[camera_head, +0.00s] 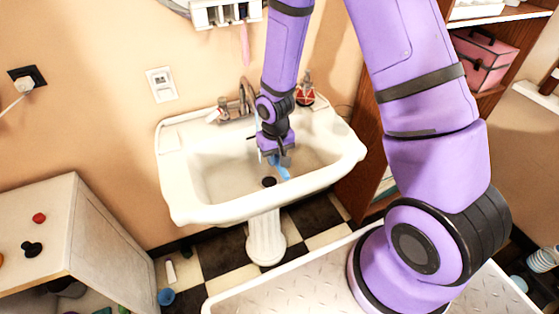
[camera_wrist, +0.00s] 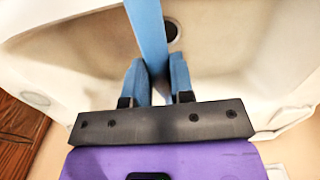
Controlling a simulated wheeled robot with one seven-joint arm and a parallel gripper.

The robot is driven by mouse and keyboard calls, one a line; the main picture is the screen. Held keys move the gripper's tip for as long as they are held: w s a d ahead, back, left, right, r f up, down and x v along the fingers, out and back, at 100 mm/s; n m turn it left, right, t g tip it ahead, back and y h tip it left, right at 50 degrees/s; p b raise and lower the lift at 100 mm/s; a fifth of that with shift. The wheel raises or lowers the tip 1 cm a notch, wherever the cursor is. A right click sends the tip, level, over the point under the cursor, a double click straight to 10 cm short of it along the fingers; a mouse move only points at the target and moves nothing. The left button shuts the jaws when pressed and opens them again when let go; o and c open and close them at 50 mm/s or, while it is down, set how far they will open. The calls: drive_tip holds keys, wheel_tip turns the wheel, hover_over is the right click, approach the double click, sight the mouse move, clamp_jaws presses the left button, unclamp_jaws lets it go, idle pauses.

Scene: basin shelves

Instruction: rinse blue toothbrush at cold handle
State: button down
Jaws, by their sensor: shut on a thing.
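The white basin (camera_head: 215,182) stands against the wall with a metal faucet (camera_head: 245,95) at its back. One tap handle (camera_head: 222,103) shows left of the spout; the right side of the faucet is partly behind my arm. My gripper (camera_head: 280,168) is low inside the bowl, pointing down near the dark drain (camera_head: 268,182). In the wrist view my gripper (camera_wrist: 157,68) has its blue fingers shut on the blue toothbrush (camera_wrist: 149,35), a long blue bar running up past the drain (camera_wrist: 172,32). The toothbrush's far end is out of that view. I cannot tell whether water runs.
A wooden shelf with a pink box (camera_head: 482,60) is at right. A red-topped bottle (camera_head: 304,92) stands on the basin's back ledge. A rack (camera_head: 226,14) hangs above. Small items lie on the checkered floor (camera_head: 215,250).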

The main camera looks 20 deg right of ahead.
drive_tip(key=shift+w+f, duration=0.15)
drive_tip(key=shift+w, duration=0.75)
drive_tip(key=shift+w+f, duration=0.2)
drive_tip(key=shift+w, duration=0.75)
drive_tip(key=shift+w+f, duration=0.15)
drive_tip(key=shift+w, duration=0.75)
drive_tip(key=shift+d, duration=0.1)
drive_tip(key=shift+d, duration=0.45)
drive_tip(key=shift+s, duration=0.1)
drive_tip(key=s, duration=0.7)
drive_tip(key=shift+s, duration=0.4)
drive_tip(key=shift+s+r, duration=1)
drive_tip(key=shift+s, duration=0.25)
drive_tip(key=shift+s+r, duration=1)
drive_tip(key=shift+s, duration=0.25)
